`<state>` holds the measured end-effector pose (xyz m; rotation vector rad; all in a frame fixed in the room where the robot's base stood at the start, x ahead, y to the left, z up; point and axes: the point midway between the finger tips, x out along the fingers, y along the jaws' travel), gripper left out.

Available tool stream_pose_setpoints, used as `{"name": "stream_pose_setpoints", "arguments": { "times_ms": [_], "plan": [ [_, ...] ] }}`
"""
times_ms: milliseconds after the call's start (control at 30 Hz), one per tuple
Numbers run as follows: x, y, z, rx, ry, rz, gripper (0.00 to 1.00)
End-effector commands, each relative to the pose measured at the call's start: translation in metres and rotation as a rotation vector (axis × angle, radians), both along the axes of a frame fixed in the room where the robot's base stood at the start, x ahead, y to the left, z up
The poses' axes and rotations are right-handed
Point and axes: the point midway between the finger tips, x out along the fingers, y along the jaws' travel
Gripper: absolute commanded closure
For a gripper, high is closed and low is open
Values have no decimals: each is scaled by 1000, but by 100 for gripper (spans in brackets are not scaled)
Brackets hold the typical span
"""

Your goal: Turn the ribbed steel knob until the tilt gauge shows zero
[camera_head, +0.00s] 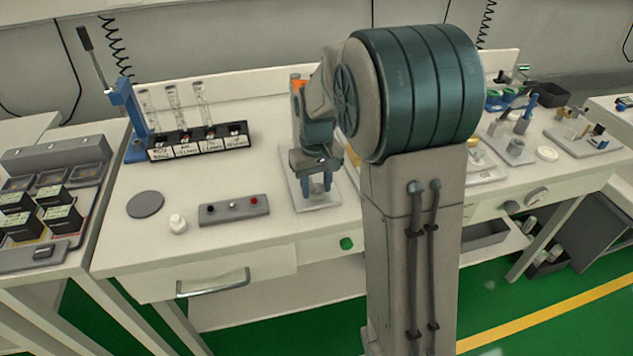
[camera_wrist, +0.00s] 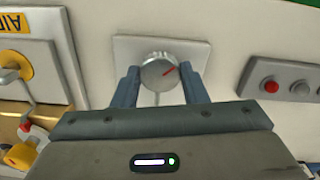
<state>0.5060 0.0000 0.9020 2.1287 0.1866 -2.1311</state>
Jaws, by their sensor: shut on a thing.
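The ribbed steel knob (camera_wrist: 157,75) sits on a pale square plate (camera_wrist: 195,52) in the wrist view. Its face has a red mark pointing to the upper right. My gripper (camera_wrist: 160,84) has one finger on each side of the knob and is shut on it. In the head view my gripper (camera_head: 317,186) points down over the plate (camera_head: 333,199) on the bench, and the knob is mostly hidden there.
A labelled rack (camera_head: 200,142) with glass tubes stands behind. In the wrist view a yellow fitting (camera_wrist: 12,66) is at the left.

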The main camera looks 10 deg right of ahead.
Motion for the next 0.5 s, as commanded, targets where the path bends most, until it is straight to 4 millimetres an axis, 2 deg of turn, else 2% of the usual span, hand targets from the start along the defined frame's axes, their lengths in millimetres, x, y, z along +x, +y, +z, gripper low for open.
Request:
{"name": "stream_pose_setpoints", "arguments": {
  "times_ms": [500],
  "plan": [
    [1, 0, 2, 0, -3, -488, 84]
  ]
}}
